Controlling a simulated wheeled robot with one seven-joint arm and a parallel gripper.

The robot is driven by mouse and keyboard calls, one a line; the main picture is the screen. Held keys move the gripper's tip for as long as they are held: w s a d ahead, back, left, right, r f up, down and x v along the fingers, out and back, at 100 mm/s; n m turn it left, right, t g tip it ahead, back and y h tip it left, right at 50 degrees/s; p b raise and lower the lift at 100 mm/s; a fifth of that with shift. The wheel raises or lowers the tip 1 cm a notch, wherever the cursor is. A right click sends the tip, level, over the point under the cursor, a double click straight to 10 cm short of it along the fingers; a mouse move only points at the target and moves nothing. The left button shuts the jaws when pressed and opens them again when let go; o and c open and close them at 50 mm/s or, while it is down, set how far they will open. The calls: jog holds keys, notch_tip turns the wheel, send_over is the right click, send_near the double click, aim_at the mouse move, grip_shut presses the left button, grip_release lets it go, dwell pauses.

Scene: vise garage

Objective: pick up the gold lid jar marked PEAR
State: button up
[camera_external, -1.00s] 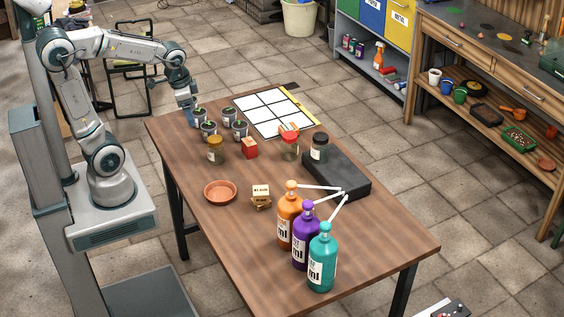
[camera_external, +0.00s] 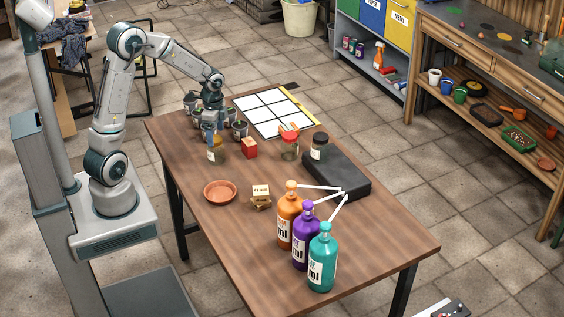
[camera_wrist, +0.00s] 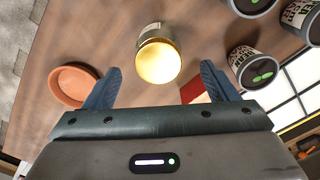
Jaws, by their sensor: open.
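The gold lid jar (camera_external: 215,154) stands upright on the wooden table, near its left edge. Its label is too small to read. In the wrist view the jar's gold lid (camera_wrist: 159,62) lies ahead of and between the two fingers. My gripper (camera_external: 210,137) is just above the jar, pointing down, with part of the jar's top hidden behind it. In the wrist view my gripper (camera_wrist: 160,84) is open with nothing between its fingers.
Potted seedlings (camera_wrist: 258,69) stand close beside the jar. A red box (camera_external: 249,149) and a terracotta saucer (camera_external: 220,191) are near. A red-lidded jar (camera_external: 289,150), a black-lidded jar (camera_external: 319,149) and pump bottles (camera_external: 300,240) stand farther right.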

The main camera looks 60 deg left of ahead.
aim_at(216, 151)
jog(key=f, duration=0.8)
jog(key=shift+s+f, duration=0.2)
jog(key=shift+f, duration=0.1)
jog(key=c, duration=1.2)
jog(key=shift+o, duration=0.3)
